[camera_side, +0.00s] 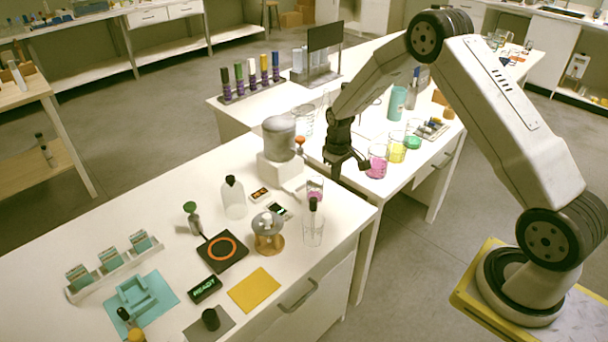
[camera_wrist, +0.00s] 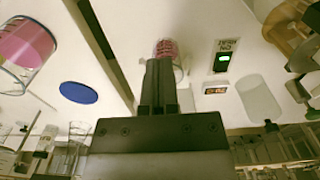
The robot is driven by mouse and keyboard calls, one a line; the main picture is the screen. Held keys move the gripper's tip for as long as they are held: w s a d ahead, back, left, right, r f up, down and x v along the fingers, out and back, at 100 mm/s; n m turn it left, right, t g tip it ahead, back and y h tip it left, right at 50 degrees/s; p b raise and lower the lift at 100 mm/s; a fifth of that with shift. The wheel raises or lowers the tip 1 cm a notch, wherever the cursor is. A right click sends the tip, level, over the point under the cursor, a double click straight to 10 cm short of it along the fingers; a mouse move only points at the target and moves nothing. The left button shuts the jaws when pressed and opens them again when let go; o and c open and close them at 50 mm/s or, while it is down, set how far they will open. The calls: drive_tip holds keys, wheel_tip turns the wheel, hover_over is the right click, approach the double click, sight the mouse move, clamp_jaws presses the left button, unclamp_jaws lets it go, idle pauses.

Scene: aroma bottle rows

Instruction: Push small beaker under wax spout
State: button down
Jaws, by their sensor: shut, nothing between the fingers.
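The small beaker (camera_side: 315,187), clear with pink markings or contents, stands near the right edge of the front table. In the wrist view the small beaker (camera_wrist: 166,46) is just beyond my fingertips; whether they touch is unclear. The wax melter (camera_side: 278,140), a grey rounded tank on a white base, stands behind and left of the beaker. Its spout is hard to make out. My gripper (camera_side: 347,163) is shut and empty, to the right of the melter. The shut fingers (camera_wrist: 159,65) also show in the wrist view.
A tall clear glass with a dark-topped item (camera_side: 313,230) stands in front of the beaker. A clear bottle (camera_side: 233,199) and small displays (camera_side: 260,194) are to the left. Pink (camera_side: 377,164) and yellow (camera_side: 397,152) beakers stand on the rear table, across a gap.

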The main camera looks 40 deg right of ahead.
drive_tip(key=c, duration=0.7)
unclamp_jaws()
drive_tip(key=shift+c, duration=0.2)
drive_tip(key=n, duration=1.5)
hover_over(319, 191)
drive_tip(key=shift+w+f, duration=0.1)
drive_tip(key=shift+f, duration=0.75)
drive_tip(key=shift+f, duration=0.1)
drive_tip(key=shift+f, duration=3.8)
